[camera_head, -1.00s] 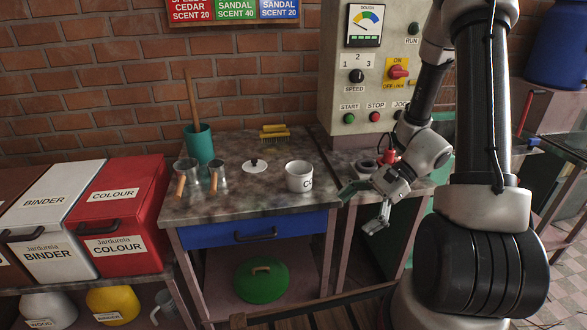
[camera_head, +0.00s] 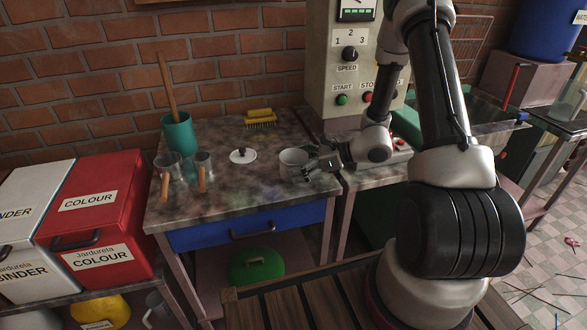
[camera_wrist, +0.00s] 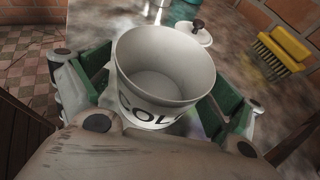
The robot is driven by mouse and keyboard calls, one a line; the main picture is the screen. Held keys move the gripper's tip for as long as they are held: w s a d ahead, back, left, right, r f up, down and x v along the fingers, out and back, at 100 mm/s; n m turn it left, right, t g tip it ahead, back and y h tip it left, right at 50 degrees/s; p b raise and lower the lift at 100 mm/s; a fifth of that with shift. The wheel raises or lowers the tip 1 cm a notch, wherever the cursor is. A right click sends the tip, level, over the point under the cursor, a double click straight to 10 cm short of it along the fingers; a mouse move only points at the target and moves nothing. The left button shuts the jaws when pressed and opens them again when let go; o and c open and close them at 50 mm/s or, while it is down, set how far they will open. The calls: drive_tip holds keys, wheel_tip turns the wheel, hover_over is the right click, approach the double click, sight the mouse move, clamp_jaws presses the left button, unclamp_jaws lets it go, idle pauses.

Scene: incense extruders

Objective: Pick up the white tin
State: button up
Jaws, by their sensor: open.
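The white tin (camera_head: 293,161) stands upright and open-topped near the right front of the worktop (camera_head: 240,200). In the wrist view the tin (camera_wrist: 165,75) is empty and shows dark letters, partly cut off, on its near side. My gripper (camera_head: 313,172) is open at the tin's right side. In the wrist view the green-padded fingers of my gripper (camera_wrist: 155,100) stand to the left and right of the tin. I cannot tell whether either pad touches it. A white lid with a dark knob (camera_head: 243,155) lies on the worktop to the left of the tin.
Two metal scoops with wooden handles (camera_head: 202,172) and a teal pot with a stick (camera_head: 180,133) stand further left. A yellow brush (camera_head: 260,117) lies at the back. A grey control cabinet (camera_head: 335,95) rises behind to the right. The worktop's front middle is clear.

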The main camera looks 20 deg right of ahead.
drive_tip(key=shift+x, duration=1.2)
drive_tip(key=c, duration=1.2)
